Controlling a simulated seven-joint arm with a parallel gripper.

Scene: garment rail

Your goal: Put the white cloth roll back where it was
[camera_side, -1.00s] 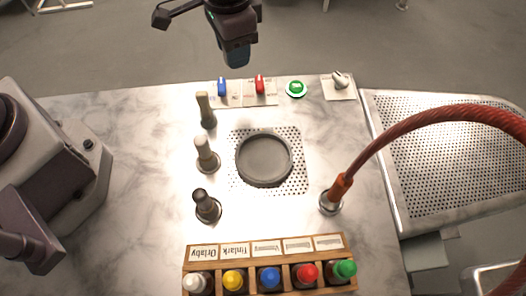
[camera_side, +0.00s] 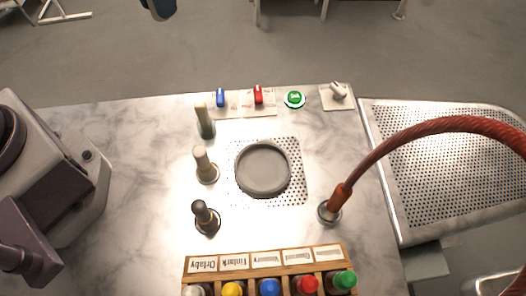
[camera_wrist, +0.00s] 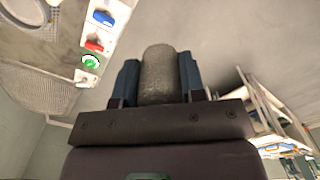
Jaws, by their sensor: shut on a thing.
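My gripper (camera_wrist: 158,68) is shut on a pale grey, rough-textured roll in the wrist view, which looks like the white cloth roll (camera_wrist: 160,78). The roll stands between the two blue fingers, its rounded end past their tips. In the side view only a dark blue fingertip (camera_side: 160,8) shows at the top edge, left of centre, beyond the far edge of the marble-topped table (camera_side: 120,130). The roll cannot be made out there.
Switches and a green button (camera_side: 294,99) line the far edge. A red hose (camera_side: 430,125) arches over a perforated tray (camera_side: 460,150). A wooden bottle rack (camera_side: 265,262) is in front.

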